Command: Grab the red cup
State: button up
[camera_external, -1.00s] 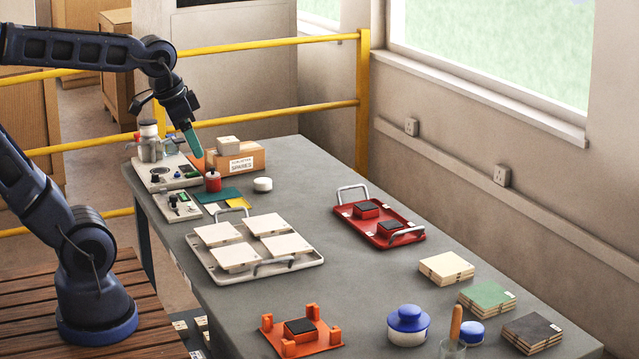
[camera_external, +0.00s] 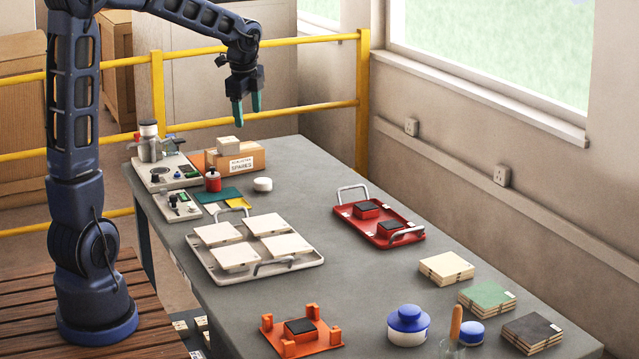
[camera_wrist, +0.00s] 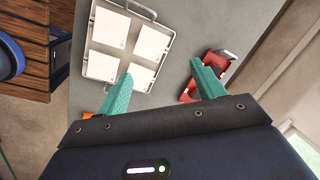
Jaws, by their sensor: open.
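A small red cup-like container (camera_external: 213,181) with a dark top stands upright at the far left of the table, in front of the cardboard box. My gripper (camera_external: 246,108) is open and empty, pointing down high above the table's far end, up and to the right of the red container. In the wrist view my two green fingers (camera_wrist: 160,85) are spread apart with nothing between them. The red container cannot be made out in the wrist view.
A white tray (camera_external: 215,267) with several pale tiles lies mid-table; a red tray (camera_external: 378,239) is to its right. A cardboard box (camera_external: 252,160), test devices (camera_external: 160,182) and a white round puck (camera_external: 263,184) are near the red container. A yellow railing (camera_external: 300,107) runs behind.

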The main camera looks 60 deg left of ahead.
jog(key=w+a+f+m, duration=0.2)
jog(key=w+a+f, duration=0.15)
jog(key=a, duration=0.65)
jog(key=m+g+h, duration=0.1)
jog(key=m+h, duration=0.1)
jog(key=m, duration=0.4)
send_over(213, 171)
jog(key=f, duration=1.6)
jog(key=shift+w, duration=0.25)
jog(key=shift+s+a+f, duration=0.1)
jog(key=shift+a+f, duration=0.3)
jog(key=shift+f, duration=0.1)
jog(key=shift+a+f, duration=0.1)
jog(key=shift+f, duration=5.1)
jog(key=c, duration=1.2)
